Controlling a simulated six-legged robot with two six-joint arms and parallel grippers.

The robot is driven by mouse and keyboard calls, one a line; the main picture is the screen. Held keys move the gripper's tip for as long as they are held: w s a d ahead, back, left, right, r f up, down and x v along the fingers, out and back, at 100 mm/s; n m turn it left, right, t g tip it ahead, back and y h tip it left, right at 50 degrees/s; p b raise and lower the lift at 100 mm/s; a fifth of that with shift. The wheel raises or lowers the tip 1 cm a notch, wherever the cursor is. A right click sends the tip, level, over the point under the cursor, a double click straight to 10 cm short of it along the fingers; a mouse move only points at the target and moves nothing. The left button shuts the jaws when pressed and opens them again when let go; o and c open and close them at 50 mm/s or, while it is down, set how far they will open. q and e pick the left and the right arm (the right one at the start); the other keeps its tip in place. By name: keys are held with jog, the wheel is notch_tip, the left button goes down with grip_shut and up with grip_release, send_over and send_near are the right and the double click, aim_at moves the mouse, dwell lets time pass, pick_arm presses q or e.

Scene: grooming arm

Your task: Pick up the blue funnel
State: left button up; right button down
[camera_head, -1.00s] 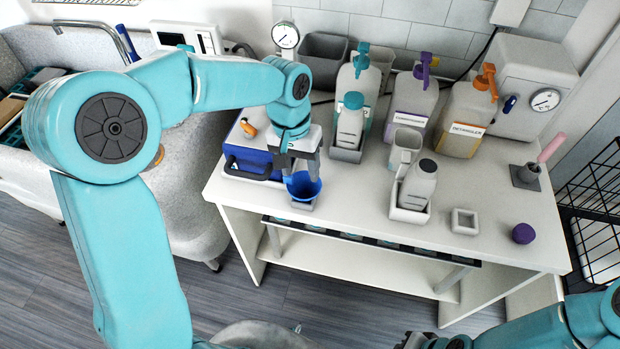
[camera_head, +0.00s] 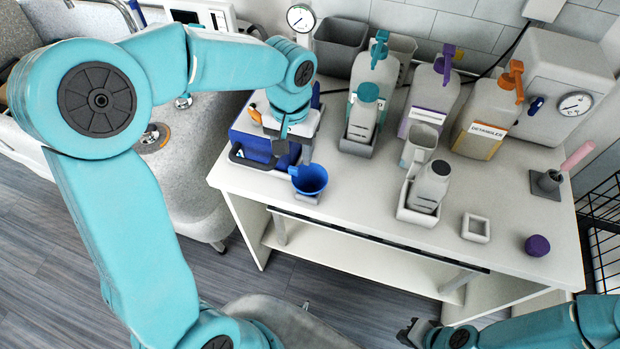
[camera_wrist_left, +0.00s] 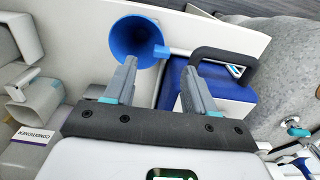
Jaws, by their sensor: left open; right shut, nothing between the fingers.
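The blue funnel (camera_head: 308,179) stands in a small grey holder (camera_head: 305,197) near the front left edge of the white table, with its wide mouth up. In the left wrist view the funnel (camera_wrist_left: 137,40) shows beyond the fingertips, closer to the left finger in the picture. My left gripper (camera_head: 292,158) is open and empty, just behind and above the funnel; in the wrist view its fingers (camera_wrist_left: 160,75) are spread apart and no funnel rim is between them. My right gripper (camera_head: 415,330) is at the bottom of the head view, shut and empty, away from the table.
A blue case (camera_head: 250,145) with a dark handle stands close beside the funnel, under my left arm. Several bottles, including the orange detangler (camera_head: 485,118), stand to the right. A purple ball (camera_head: 537,245) lies at the front right.

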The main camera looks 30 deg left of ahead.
aim_at(293, 168)
pick_arm(q)
jog(key=shift+s+f, duration=0.3)
jog(key=shift+f, duration=0.2)
jog(key=f, duration=0.3)
jog(key=f+p, duration=0.1)
jog(key=shift+w+a+f, duration=0.15)
jog(key=shift+w+f, duration=0.15)
jog(key=shift+w, duration=0.05)
jog(key=shift+s+r, duration=0.1)
jog(key=shift+s, duration=0.1)
jog(key=shift+w, duration=0.2)
grip_shut()
jog(key=shift+s, duration=0.15)
